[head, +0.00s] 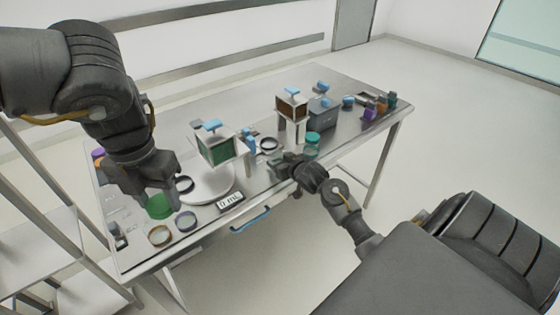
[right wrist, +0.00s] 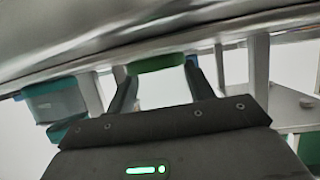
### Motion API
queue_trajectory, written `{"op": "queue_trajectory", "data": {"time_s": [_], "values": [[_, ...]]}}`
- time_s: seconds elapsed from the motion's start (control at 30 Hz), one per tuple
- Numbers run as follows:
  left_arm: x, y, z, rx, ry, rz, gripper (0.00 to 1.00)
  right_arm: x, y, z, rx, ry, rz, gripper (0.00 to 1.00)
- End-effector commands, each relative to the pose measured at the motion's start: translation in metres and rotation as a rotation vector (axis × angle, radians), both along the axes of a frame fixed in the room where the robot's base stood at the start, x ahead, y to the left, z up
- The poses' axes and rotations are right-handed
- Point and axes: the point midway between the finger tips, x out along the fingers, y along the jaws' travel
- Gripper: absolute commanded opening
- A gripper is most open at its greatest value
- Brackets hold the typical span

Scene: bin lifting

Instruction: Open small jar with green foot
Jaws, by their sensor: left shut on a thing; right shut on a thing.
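My right gripper (head: 284,167) is at the table's front edge. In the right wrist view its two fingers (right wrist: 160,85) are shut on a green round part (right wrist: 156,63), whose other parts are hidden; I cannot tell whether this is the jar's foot. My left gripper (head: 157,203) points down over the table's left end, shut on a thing. A green round piece (head: 160,208) shows between and below its fingers; I cannot tell whether it is a lid or a jar.
A scale with a round white plate (head: 212,187) and a display (head: 230,201) stands beside my left gripper. A teal-lidded jar (head: 312,146) is close right of my right gripper. Two blue-topped stands (head: 215,148) (head: 291,105) rise behind.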

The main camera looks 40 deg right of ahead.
Motion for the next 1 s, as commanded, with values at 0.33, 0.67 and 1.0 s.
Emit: {"op": "queue_trajectory", "data": {"time_s": [0.33,0.67,1.0], "values": [[0.0,0.0,0.0,0.0,0.0,0.0,0.21,0.0,0.0,-0.002,0.0,0.001,0.0,0.74],[0.0,0.0,0.0,0.0,0.0,0.0,0.21,-0.015,0.002,0.006,-0.001,0.001,0.0,0.74],[0.0,0.0,0.0,0.0,0.0,0.0,0.21,-0.079,0.01,0.035,-0.002,0.0,0.002,0.74]]}}
